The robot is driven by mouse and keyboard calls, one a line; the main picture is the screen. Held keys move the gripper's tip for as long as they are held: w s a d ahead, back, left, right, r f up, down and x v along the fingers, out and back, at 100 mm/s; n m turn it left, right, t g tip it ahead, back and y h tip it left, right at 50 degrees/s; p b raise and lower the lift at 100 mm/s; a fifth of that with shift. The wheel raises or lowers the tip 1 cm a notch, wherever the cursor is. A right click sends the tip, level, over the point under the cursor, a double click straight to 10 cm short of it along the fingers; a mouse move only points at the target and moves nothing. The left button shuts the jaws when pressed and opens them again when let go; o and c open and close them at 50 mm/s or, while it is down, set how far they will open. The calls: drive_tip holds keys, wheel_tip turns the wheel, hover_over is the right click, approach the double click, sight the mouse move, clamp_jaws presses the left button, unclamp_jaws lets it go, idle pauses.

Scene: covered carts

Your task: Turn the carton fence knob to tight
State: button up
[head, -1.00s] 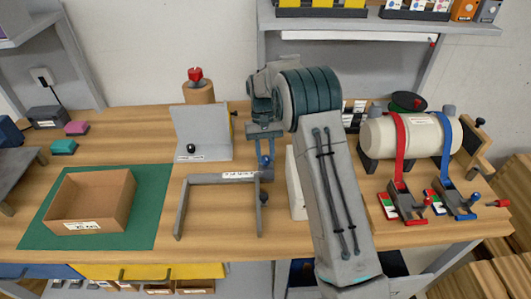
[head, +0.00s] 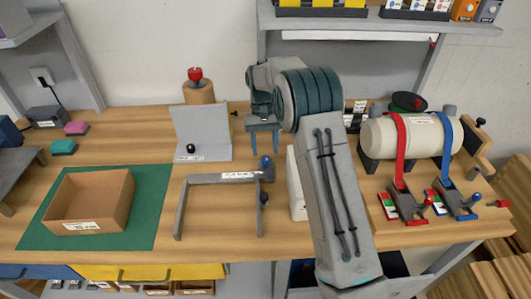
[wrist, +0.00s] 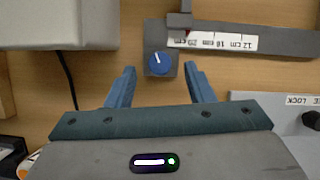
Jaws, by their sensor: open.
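The carton fence (head: 222,179) is a grey frame on the wooden table in the head view, with a white scale strip. Its blue knob (head: 266,163) stands at the right end of the strip. In the wrist view the blue knob (wrist: 159,64) sits on a grey plate beside the scale (wrist: 222,41), its white pointer line aimed up and slightly left. My gripper (head: 263,150) is open and empty, above and behind the knob in the head view. In the wrist view the knob shows between and slightly beyond the fingertips of my gripper (wrist: 159,68). Any tight marking is not legible.
A white box (head: 297,186) stands right of the knob, partly hidden by my arm. A grey angled panel (head: 203,130) with a black knob (head: 191,148) is behind the fence. An open carton (head: 92,208) lies on a green mat (head: 148,220). A tank (head: 410,136) stands right.

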drive_tip(key=v, duration=0.5)
drive_tip(key=shift+r, duration=0.1)
idle(0.3)
drive_tip(key=s+d+r+t, duration=0.2)
drive_tip(key=s+d+r, duration=0.2)
drive_tip(key=s+r, duration=0.25)
drive_tip(key=s+d+r+t, duration=0.2)
drive_tip(key=s+d+r, duration=0.1)
drive_tip(key=s+r, duration=0.3)
drive_tip(key=s+d+f+t, duration=0.1)
drive_tip(key=s+d+f, duration=0.1)
drive_tip(key=s, duration=0.8)
drive_tip(key=s+d+f+m+t, duration=0.1)
drive_tip(key=s+d+f+t, duration=0.1)
drive_tip(key=s, duration=0.8)
drive_tip(key=shift+d+f+t+y, duration=0.25)
drive_tip(key=shift+d+t+y, duration=0.05)
drive_tip(key=shift+d, duration=0.1)
